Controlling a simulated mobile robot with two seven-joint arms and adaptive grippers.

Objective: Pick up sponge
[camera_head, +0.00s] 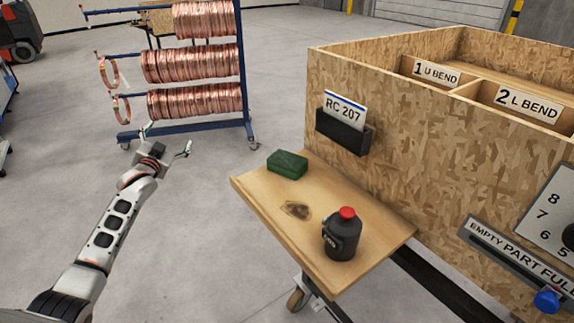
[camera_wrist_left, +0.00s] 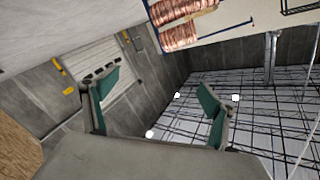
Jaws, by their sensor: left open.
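A dark green sponge (camera_head: 287,164) lies on the far left part of a small wooden shelf (camera_head: 262,201). My left gripper (camera_head: 168,138) is open and empty in the head view, to the left of the sponge and clear of the shelf. In the left wrist view the two green-padded fingers (camera_wrist_left: 158,98) stand wide apart with nothing between them. The sponge does not show in the left wrist view. My right gripper is in neither view.
A black bottle with a red cap (camera_head: 342,233) stands on the shelf beside a dark stain. A chipboard crate (camera_head: 400,120) with a RC 207 card holder rises behind the shelf. A blue rack of copper coils (camera_head: 190,67) stands at the back left. Floor between is clear.

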